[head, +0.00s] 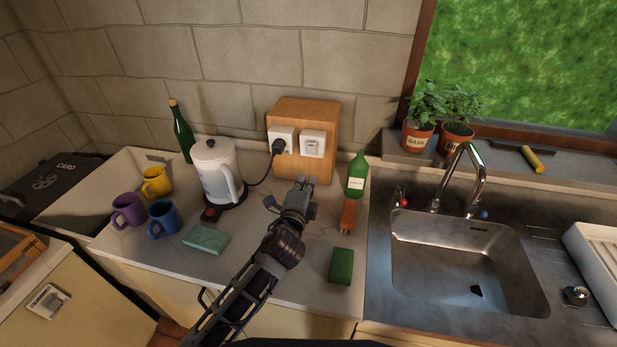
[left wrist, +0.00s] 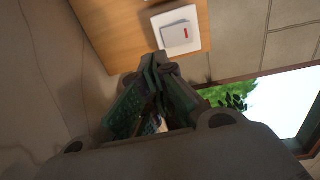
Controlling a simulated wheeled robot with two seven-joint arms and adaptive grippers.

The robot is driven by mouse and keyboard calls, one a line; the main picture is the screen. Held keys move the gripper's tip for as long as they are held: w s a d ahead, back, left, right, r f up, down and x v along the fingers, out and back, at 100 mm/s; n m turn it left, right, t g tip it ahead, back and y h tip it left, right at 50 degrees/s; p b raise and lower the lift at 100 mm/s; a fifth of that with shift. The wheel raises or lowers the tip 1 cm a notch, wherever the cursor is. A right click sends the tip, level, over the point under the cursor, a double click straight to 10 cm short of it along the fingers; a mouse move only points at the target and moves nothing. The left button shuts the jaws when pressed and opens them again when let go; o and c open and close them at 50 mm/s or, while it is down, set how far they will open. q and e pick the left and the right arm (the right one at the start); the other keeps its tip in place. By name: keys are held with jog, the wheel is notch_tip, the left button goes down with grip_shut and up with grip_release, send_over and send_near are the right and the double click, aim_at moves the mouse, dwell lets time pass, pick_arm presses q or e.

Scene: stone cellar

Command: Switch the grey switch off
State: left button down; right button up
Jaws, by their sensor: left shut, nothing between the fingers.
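The grey switch (head: 313,145) is a light grey rocker in a white square plate on the front of a wooden box (head: 322,106) against the wall. My left gripper (head: 305,182) is shut and empty, in front of and below the switch in the head view. Its fingertips (left wrist: 160,58) show close to the plate's lower edge in the left wrist view. I cannot tell whether they touch it. My right gripper is not in view.
Left of the switch, a black plug (head: 279,146) sits in a socket, with its cord running to a white kettle (head: 216,172). A green bottle (head: 356,178) and an orange-red object (head: 348,216) stand to the right. A green block (head: 341,266) and sponge (head: 205,239) lie nearer.

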pick_arm(q)
jog(key=shift+f+v, duration=0.15)
jog(key=shift+v, duration=0.75)
jog(key=shift+f+v, duration=0.2)
jog(key=shift+v, duration=0.65)
